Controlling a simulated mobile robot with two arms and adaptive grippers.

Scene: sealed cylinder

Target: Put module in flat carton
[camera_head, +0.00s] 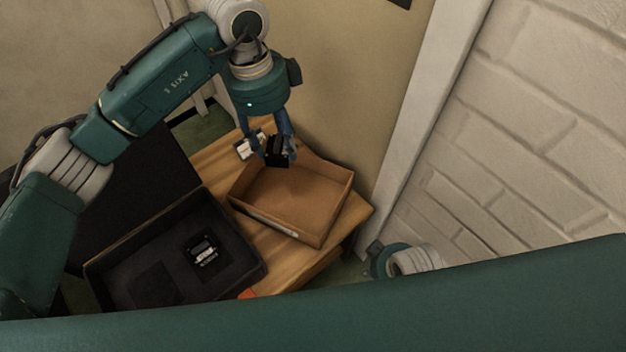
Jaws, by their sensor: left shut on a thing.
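A small black module (277,153) is held between the fingers of my left gripper (276,150), which points down and is shut on it. The open flat carton (318,223), brown and shallow, sits on the wooden table. The gripper and module are at the carton's far left edge in the picture; whether the module is over the inside or above the rim is hard to tell. The carton's visible floor looks empty. My right gripper is not visible; only part of the right arm (415,260) shows at the lower right.
An open black case (127,253) with dark foam lies at the left of the table (222,157). Another black module (204,250) lies in its foam, beside an empty-looking recess. A small white item (246,147) is behind the carton. A white brick wall (530,130) bounds the right.

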